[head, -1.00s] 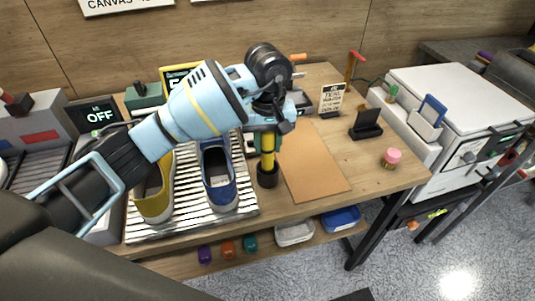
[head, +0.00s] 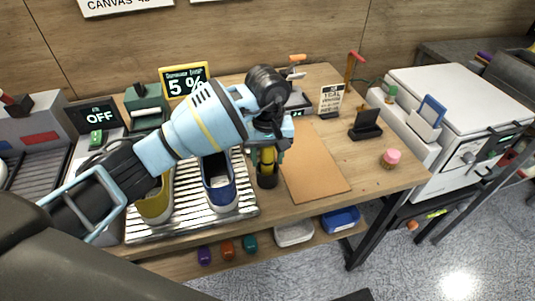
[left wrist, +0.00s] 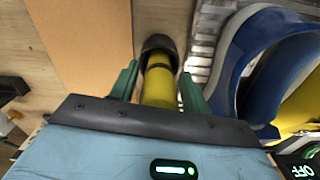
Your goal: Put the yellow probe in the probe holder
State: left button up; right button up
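The yellow probe (head: 267,158) stands upright with its lower end inside the black round probe holder (head: 267,181), near the table's front edge. My left gripper (head: 267,153) is low over the holder, its green fingers on either side of the probe. In the left wrist view the probe (left wrist: 160,85) runs between the fingers into the holder (left wrist: 158,45). Narrow gaps show beside it, so the fingers look open around it. The probe's upper part is hidden by the gripper. My right gripper is not in view.
A blue shoe (head: 220,190) and a yellow shoe (head: 154,205) stand on a ribbed metal tray (head: 186,220) just left of the holder. A flat brown mat (head: 314,165) lies to its right. A pink-topped jar (head: 391,158) stands farther right.

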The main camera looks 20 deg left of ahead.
pick_arm(q)
jog(key=shift+o, duration=0.4)
jog(key=shift+r, duration=0.1)
notch_tip(320, 180, up, 12)
jog(key=shift+r, duration=0.1)
dwell(0.5)
